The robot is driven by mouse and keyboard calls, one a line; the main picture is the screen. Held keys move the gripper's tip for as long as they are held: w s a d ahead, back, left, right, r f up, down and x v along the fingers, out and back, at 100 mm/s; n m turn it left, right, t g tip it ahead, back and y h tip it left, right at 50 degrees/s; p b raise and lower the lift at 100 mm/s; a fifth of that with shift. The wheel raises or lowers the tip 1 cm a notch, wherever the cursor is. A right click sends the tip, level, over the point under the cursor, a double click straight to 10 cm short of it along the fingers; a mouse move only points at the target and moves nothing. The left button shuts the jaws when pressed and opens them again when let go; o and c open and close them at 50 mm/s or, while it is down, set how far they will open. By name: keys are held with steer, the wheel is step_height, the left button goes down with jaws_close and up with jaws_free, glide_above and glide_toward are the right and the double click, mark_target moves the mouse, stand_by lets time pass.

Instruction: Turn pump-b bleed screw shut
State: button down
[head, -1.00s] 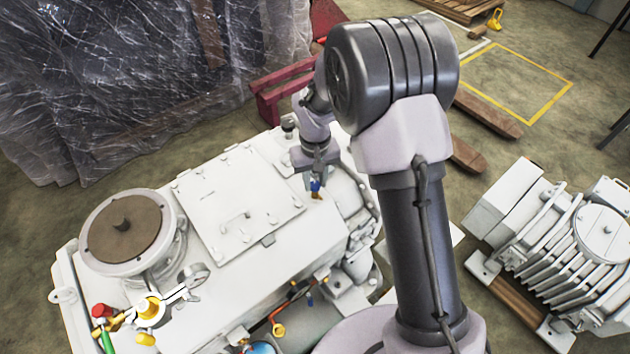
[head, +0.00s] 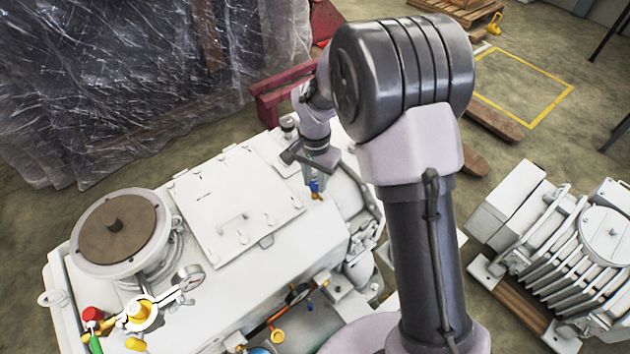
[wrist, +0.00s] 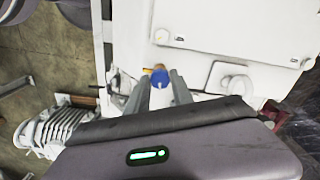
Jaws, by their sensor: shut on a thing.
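The bleed screw (head: 314,187) is a small part with a blue head and a brass base on top of the white pump housing (head: 290,240). I cannot read a label that names the pump. My gripper (head: 312,178) points down from above, with its fingertips at the blue head. In the wrist view the blue head (wrist: 160,77) sits between the two grey fingertips (wrist: 160,78), and the brass part shows just beyond it. The jaws are shut on the screw. The exact contact is small and partly hidden by the fingers.
A flat bolted cover (head: 235,215) lies left of the screw. A round brown-topped flange (head: 115,230), a gauge (head: 188,277) and coloured valve handles (head: 93,316) stand at the left. A finned white unit (head: 570,260) stands on the floor at right.

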mark_target(315, 185)
steer(key=shift+m, duration=0.5)
stand_by(0.3)
steer(key=c, duration=1.1)
jaws_free()
step_height(315, 185, up, 18)
steer(key=p, duration=0.5)
steer(key=shift+f, duration=0.25)
